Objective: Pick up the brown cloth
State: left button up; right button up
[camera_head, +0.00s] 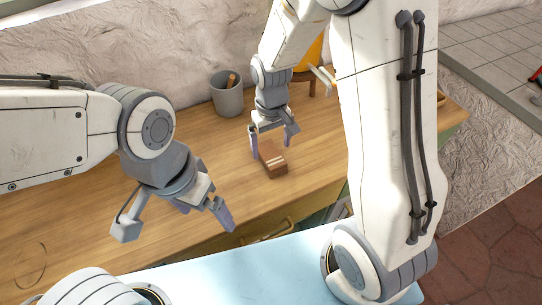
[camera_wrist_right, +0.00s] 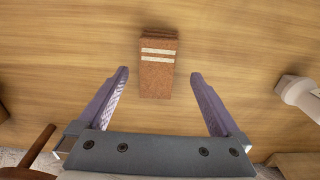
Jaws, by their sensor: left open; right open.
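A folded brown cloth (camera_head: 272,160) with two pale stripes lies on the wooden counter (camera_head: 305,190). It also shows in the right wrist view (camera_wrist_right: 157,72), between and a little beyond the fingertips. My right gripper (camera_head: 270,145) is open and empty over the cloth in the head view; its two fingers (camera_wrist_right: 158,75) stand either side of the cloth's near end without touching it. My left gripper (camera_head: 178,228) is open and empty at the left, over the counter's front edge, away from the cloth.
A grey cup (camera_head: 227,98) with a wooden item in it stands at the back of the counter, near the wall (camera_head: 150,50). An orange object (camera_head: 312,55) is partly hidden behind my right arm. The counter left of the cloth is mostly clear.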

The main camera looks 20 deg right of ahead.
aim_at(272, 156)
notch_tip(272, 156, down, 4)
jog(key=shift+d+f, duration=0.15)
jog(key=shift+f, duration=0.1)
jog(key=shift+c, duration=0.3)
jog(key=c, duration=1.3)
jog(key=shift+w+r, duration=0.1)
notch_tip(272, 156, up, 4)
jog(key=shift+f, duration=0.1)
jog(key=s+d+r, duration=0.2)
jog(key=s, duration=0.1)
jog(key=s+d+r, duration=0.2)
jog(key=d, duration=0.1)
jog(key=s+d+r, duration=0.3)
jog(key=shift+s+b, duration=0.35)
jog(key=shift+b, duration=0.05)
